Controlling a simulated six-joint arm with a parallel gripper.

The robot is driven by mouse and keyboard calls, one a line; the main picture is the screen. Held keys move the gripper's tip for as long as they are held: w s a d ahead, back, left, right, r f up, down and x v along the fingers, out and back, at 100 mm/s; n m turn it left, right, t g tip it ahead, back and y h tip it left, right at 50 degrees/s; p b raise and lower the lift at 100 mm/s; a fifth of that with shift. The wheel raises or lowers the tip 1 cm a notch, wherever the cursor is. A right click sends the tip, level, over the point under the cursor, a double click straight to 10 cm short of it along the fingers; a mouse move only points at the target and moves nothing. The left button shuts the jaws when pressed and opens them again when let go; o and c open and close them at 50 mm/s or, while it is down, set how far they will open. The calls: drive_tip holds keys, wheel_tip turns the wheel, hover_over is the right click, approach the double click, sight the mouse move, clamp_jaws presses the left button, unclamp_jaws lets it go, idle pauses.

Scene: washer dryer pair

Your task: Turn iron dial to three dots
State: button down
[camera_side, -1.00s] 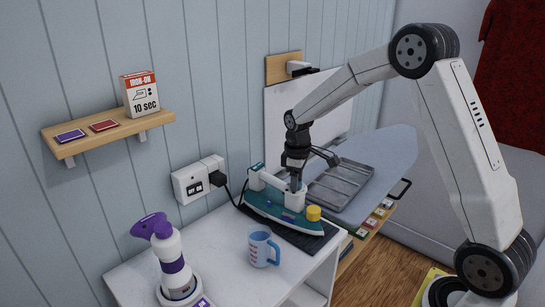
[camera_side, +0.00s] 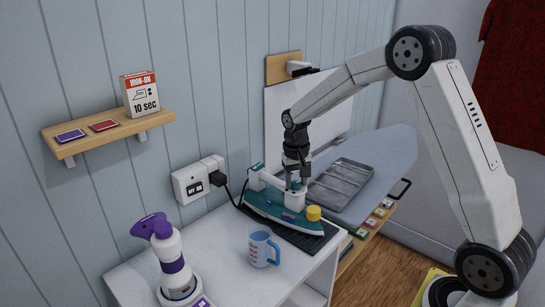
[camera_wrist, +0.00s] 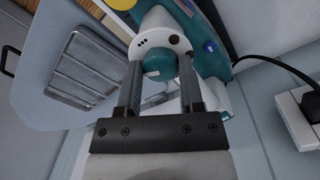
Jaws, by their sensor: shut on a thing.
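The teal and white iron (camera_side: 270,207) sits on a dark ribbed mat on the white cabinet top. Its teal dial (camera_wrist: 158,62) is on the white housing at the front of the handle, with small dark dots and a larger dark spot marked around it. My gripper (camera_wrist: 162,68) has one finger on each side of the dial and is shut on it. In the side view my gripper (camera_side: 296,186) points straight down at the iron, and the dial is hidden. A pale mark shows on the dial's near side; its exact setting is unclear.
A blue measuring cup (camera_side: 260,249) and a purple-white spray bottle (camera_side: 170,262) stand in front. A metal tray (camera_side: 342,182) lies on the ironing board. The iron's cord runs to a wall socket (camera_side: 190,184). A shelf holds an "IRON-ON 10 sec" box (camera_side: 141,95).

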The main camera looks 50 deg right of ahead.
sight(295, 182)
drive_tip(key=m, duration=0.6)
drive_tip(key=shift+w+m, duration=0.1)
drive_tip(key=shift+m, duration=0.2)
drive_tip(key=m, duration=0.6)
drive_tip(key=shift+m, duration=0.4)
drive_tip(key=shift+c, duration=1.1)
unclamp_jaws()
drive_tip(key=shift+r, duration=0.1)
drive_tip(key=shift+w+r, duration=0.15)
drive_tip(key=shift+r, duration=3.7)
